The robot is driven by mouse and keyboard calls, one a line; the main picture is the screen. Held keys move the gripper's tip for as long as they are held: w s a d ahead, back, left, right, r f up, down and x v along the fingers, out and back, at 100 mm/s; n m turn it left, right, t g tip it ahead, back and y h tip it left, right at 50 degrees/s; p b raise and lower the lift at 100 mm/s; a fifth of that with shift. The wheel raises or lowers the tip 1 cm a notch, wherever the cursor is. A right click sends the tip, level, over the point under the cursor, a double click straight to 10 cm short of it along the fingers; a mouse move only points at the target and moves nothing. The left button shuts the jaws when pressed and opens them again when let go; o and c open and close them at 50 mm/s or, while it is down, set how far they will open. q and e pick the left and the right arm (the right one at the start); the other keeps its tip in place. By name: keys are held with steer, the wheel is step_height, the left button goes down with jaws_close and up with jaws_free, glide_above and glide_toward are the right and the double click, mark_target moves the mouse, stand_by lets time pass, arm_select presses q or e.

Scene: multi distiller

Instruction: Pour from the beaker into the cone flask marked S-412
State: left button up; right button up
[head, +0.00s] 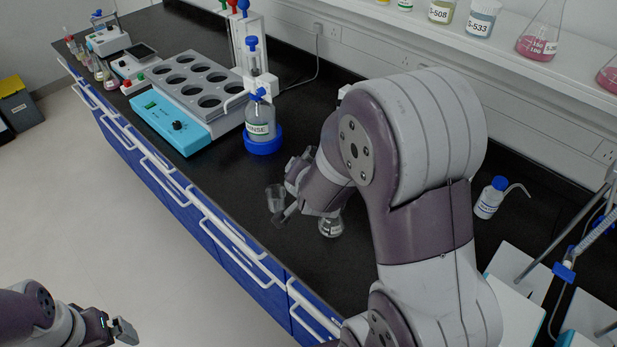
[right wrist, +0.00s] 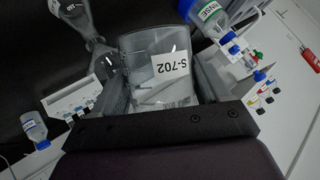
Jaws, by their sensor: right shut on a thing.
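My right gripper (head: 287,204) is shut on a clear glass beaker (head: 276,197), held above the black bench. In the right wrist view the beaker (right wrist: 155,58) sits between the fingers, tilted in the picture, with a label reading S-702. A cone flask (head: 331,226) stands on the bench just to the right of the beaker, partly hidden by my right arm. It also shows in the right wrist view (right wrist: 103,63), beside the beaker. Its label is too small to read. My left gripper (head: 122,331) is low at the bottom left, away from the bench; its jaw opening is unclear.
A RINSE bottle (head: 261,122) in a blue base stands behind the beaker, beside a grey block with round wells (head: 195,84). A blue-capped wash bottle (head: 490,198) is at right. Flasks (head: 541,38) stand on the wall shelf (head: 510,58). The front bench strip is clear.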

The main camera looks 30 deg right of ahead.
steer(key=shift+w+f+b, duration=0.15)
steer(key=shift+f+b, duration=0.35)
steer(key=shift+b, duration=0.3)
steer(key=shift+y, duration=0.4)
steer(key=shift+f+m+y, duration=0.2)
steer(key=shift+m+y, duration=0.1)
steer(key=shift+m, duration=0.1)
steer(key=shift+f+y+p, duration=0.15)
steer(key=shift+y+p, duration=0.25)
steer(key=shift+p, duration=0.5)
steer(key=shift+f+m, duration=0.3)
steer(key=shift+f, duration=0.15)
arm_select(q)
steer(key=shift+f, duration=0.3)
